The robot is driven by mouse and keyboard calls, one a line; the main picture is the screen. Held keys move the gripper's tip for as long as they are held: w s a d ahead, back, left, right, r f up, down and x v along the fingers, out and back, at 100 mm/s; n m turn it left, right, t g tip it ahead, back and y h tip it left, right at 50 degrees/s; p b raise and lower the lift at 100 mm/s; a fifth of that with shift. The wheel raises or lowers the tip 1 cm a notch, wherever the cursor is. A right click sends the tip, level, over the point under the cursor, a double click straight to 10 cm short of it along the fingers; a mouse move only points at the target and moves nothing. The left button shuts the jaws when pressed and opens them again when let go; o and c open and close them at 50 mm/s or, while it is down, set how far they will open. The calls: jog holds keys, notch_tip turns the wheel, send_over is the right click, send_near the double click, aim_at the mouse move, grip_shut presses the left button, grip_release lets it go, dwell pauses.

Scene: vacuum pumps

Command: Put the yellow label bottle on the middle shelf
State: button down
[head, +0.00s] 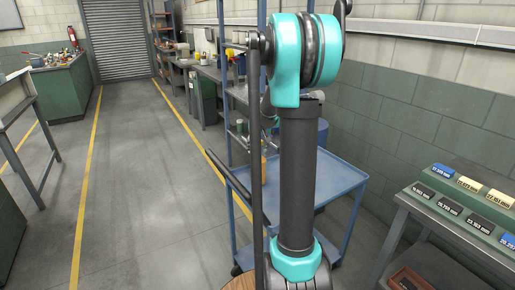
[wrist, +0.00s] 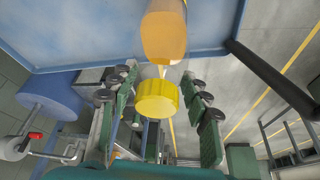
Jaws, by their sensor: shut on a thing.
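An amber bottle (wrist: 163,32) with a round yellow cap (wrist: 157,100) shows in the wrist view. Its label cannot be made out. My gripper (wrist: 159,74) has its green-padded fingers on either side of the cap end and is shut on the bottle. Contact between bottle and shelf cannot be told.
A bench with labelled blocks (head: 470,210) stands at the right. A workbench (head: 205,75) lines the wall behind. The grey floor (head: 150,200) at left is clear.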

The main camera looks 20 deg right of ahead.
jog(key=c, duration=0.7)
grip_release()
jog(key=shift+f, duration=0.1)
jog(key=v, duration=1.7)
jog(key=shift+a+r, duration=0.25)
jog(key=shift+a, duration=0.1)
